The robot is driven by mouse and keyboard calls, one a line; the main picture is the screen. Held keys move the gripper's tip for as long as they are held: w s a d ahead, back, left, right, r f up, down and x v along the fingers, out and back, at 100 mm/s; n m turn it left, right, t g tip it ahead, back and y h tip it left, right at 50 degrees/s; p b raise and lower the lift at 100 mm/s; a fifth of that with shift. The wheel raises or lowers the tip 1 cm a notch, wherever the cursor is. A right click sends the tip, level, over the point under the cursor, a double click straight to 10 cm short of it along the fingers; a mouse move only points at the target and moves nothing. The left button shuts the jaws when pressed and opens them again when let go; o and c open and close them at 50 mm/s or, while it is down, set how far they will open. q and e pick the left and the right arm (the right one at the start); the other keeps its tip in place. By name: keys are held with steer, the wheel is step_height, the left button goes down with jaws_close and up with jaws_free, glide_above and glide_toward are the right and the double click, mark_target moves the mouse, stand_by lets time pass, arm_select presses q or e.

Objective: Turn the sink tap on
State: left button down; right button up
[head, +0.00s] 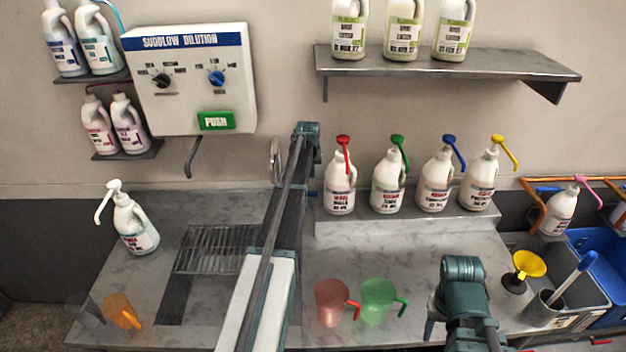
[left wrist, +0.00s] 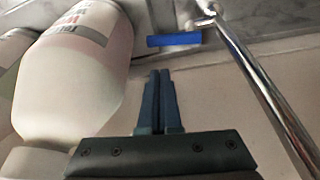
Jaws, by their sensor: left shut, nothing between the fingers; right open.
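The sink tap is chrome, with a curved spout (head: 275,160) showing just left of my left arm in the head view. Its blue lever (left wrist: 175,39) and slanting chrome pipe (left wrist: 262,85) show in the left wrist view. A bit of the blue lever (head: 312,193) peeks out right of my arm in the head view; the arm hides the rest of the tap. My left gripper (left wrist: 158,75) is shut and empty, its fingertips pointing at the lever with a small gap in the picture. In the head view it is hidden behind my arm. My right gripper cannot be made out; only its arm shows.
A white bottle with a red pump (head: 341,188) stands close right of the tap; a white bottle (left wrist: 75,75) fills the left of the wrist view. A dilution box (head: 190,85) hangs left. Red (head: 330,303) and green (head: 377,302) jugs stand in front. A drain grate (head: 215,250) lies left.

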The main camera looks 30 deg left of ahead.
mark_target(312, 193)
arm_select(q)
steer(key=b+x, duration=0.9)
steer(key=x, duration=0.1)
steer(key=shift+w, duration=0.1)
steer(key=shift+d, duration=0.1)
steer(key=shift+s+d, duration=0.4)
steer(key=shift+s, duration=0.4)
steer(key=shift+r, duration=0.1)
steer(key=shift+w, duration=0.1)
